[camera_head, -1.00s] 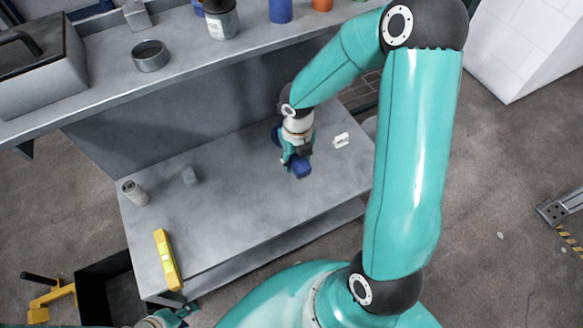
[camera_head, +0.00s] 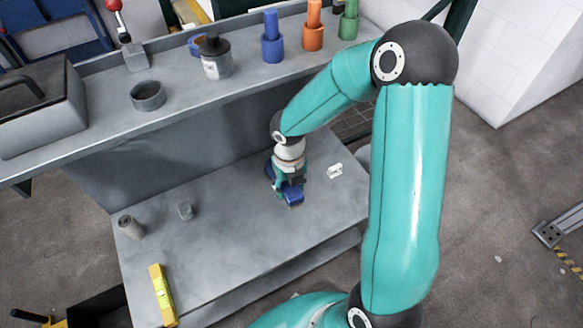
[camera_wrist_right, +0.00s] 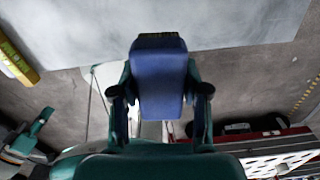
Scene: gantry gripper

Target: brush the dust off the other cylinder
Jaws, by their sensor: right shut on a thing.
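My right gripper (camera_head: 288,190) is shut on a blue block-like tool (camera_wrist_right: 160,80) with a dark, yellowish strip at its far end, probably the brush. It is over the middle right of the grey workbench (camera_head: 235,250); I cannot tell whether the tool touches the top. A grey cylinder (camera_head: 130,228) stands at the bench's left end, with a small grey piece (camera_head: 185,211) to its right. I cannot tell which cylinder is meant or see dust. A teal part that looks like my left gripper (camera_wrist_right: 30,135) shows in the right wrist view, its jaws unclear.
A raised shelf (camera_head: 110,110) behind holds a toolbox (camera_head: 40,80), a ring (camera_head: 147,95), a dark canister (camera_head: 215,58) and blue (camera_head: 272,45), orange (camera_head: 313,35) and green (camera_head: 348,25) holders. A yellow level (camera_head: 162,295) and a white piece (camera_head: 335,170) lie on the bench.

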